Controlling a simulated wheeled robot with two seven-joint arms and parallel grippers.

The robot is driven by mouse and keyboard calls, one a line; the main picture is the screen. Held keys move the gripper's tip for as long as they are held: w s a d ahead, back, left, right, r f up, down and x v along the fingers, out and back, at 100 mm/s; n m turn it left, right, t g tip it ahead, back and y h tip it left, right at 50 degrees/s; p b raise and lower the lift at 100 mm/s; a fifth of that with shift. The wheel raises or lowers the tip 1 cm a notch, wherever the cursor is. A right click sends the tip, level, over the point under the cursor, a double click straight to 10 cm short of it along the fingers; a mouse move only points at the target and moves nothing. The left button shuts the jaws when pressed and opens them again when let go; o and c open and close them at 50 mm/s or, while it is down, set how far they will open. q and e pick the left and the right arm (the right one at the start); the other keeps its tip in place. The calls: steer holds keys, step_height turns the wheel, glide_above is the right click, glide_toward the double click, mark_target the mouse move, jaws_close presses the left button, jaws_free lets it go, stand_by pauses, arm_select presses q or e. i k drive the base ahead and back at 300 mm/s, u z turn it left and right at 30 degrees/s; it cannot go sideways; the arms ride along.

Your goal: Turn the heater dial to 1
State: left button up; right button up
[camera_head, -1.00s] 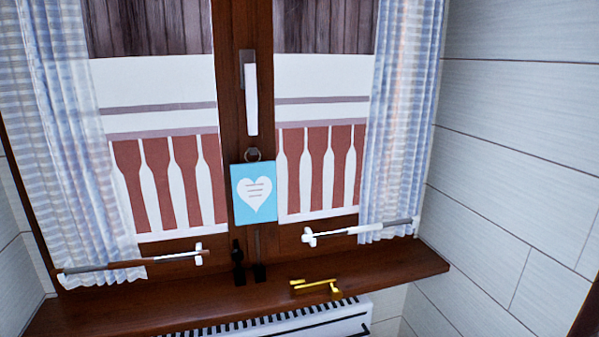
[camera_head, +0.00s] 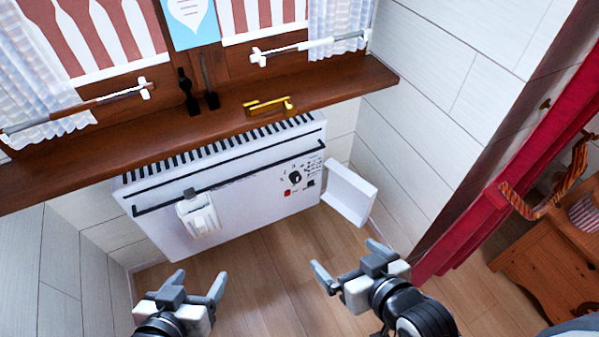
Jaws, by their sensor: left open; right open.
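The white heater (camera_head: 245,205) is fixed to the wall below the window sill. Its black round dial (camera_head: 295,177) is on the right part of its front, with small marks around it that are too small to read. A red switch (camera_head: 287,193) and a dark knob (camera_head: 311,184) are beside the dial. A white flap (camera_head: 349,193) stands open at the heater's right end. My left gripper (camera_head: 194,284) is open and empty at the lower left, in front of the heater. My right gripper (camera_head: 345,262) is open and empty, below and right of the dial, apart from it.
A wooden sill (camera_head: 330,92) juts out above the heater and carries a brass object (camera_head: 268,105). A small white holder (camera_head: 199,214) hangs on the heater's front. A red curtain (camera_head: 505,150) and wooden furniture (camera_head: 555,255) stand at the right. The floor before the heater is clear.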

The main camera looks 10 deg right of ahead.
mark_target(295, 177)
steer(key=z, duration=1.05)
steer(key=i, duration=0.6)
steer(key=u, duration=1.5)
